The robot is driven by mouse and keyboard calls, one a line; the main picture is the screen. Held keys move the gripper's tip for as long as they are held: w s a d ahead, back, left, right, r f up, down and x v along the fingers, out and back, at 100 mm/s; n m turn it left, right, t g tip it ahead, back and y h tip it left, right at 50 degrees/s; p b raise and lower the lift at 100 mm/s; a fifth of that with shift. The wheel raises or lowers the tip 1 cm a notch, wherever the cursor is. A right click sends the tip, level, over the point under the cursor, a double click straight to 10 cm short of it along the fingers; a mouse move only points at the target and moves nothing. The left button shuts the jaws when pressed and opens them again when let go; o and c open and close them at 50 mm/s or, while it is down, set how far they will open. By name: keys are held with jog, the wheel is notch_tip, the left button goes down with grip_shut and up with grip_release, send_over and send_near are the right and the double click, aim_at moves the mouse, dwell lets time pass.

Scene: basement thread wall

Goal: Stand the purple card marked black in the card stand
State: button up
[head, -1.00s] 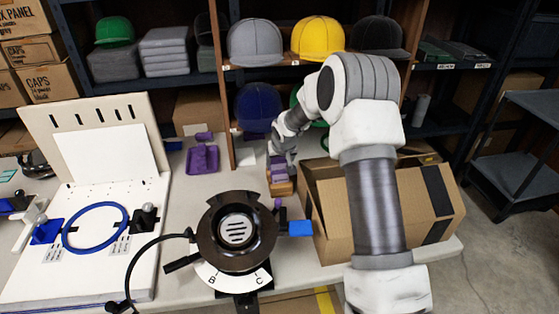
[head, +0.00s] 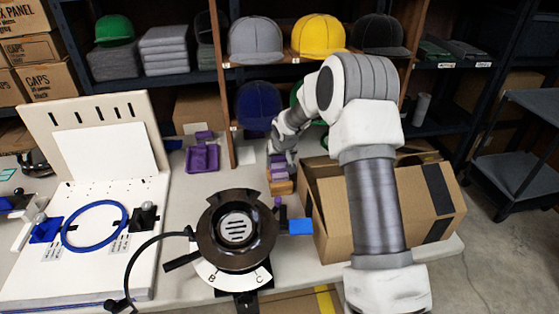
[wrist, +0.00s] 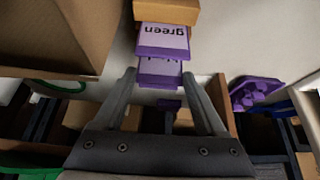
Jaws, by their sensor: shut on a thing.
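In the wrist view my gripper (wrist: 159,76) is shut on a purple card (wrist: 160,70), whose lettering is mostly hidden. I cannot read it as black. Right beyond it is another purple card (wrist: 163,38) marked "green", upside down in the picture, by a wooden block (wrist: 166,11). In the head view the purple cards (head: 278,170) show at the wooden block (head: 282,187), below my gripper (head: 279,154). A purple tray-like piece (head: 203,158) lies to the left on the table. It may be the card stand, but I cannot tell.
An open cardboard box (head: 345,215) stands close to the right of the block. A black round device (head: 237,232) stands in front. A white board with a blue hoop (head: 95,227) is at left. Shelves with caps (head: 255,40) rise behind. Some table is bare left of the block.

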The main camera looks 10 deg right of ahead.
jog(key=shift+f, duration=0.2)
jog(key=shift+f, duration=0.15)
jog(key=o, duration=0.8)
jog(key=shift+o, duration=0.2)
jog(key=p+v, duration=0.2)
jog(key=v, duration=1.5)
jog(key=shift+s+r, duration=0.2)
jog(key=shift+s, duration=0.05)
